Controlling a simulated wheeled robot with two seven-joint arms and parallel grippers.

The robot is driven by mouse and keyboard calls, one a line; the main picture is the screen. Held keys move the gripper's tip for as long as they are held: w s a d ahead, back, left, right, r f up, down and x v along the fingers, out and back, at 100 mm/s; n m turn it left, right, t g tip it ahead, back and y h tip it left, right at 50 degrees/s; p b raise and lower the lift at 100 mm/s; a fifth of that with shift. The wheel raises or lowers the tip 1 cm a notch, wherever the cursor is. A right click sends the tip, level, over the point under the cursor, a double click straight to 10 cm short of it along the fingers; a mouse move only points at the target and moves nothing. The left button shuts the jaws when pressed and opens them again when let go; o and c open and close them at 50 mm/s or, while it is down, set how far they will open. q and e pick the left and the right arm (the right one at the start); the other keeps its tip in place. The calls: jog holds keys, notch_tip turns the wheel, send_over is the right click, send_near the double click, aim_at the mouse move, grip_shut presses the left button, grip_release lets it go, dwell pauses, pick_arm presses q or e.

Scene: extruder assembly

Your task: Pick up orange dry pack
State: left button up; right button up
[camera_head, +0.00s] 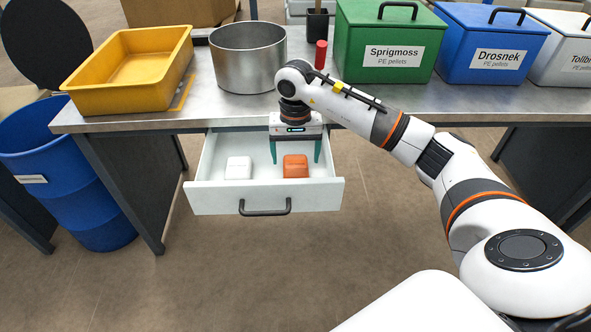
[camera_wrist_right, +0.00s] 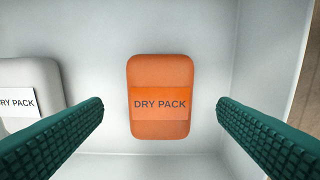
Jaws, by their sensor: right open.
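The orange dry pack (camera_head: 295,166) lies in the open white drawer (camera_head: 210,198), toward its right side. In the right wrist view the orange dry pack (camera_wrist_right: 160,80) lies flat with its label facing up, centred between the fingers. My right gripper (camera_head: 295,160) points down over the drawer. In the right wrist view the gripper's green fingers (camera_wrist_right: 160,125) are open, one on each side of the pack, with gaps to it. It is empty. My left gripper does not show.
A white dry pack (camera_head: 238,168) lies left of the orange one. On the table above stand a yellow tray (camera_head: 90,100), a metal pot (camera_head: 248,75), a red cylinder (camera_head: 321,54), and green (camera_head: 375,65) and blue (camera_head: 480,60) boxes.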

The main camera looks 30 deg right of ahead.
aim_at(296, 164)
notch_tip(296, 164, down, 4)
jog(key=c, duration=1.1)
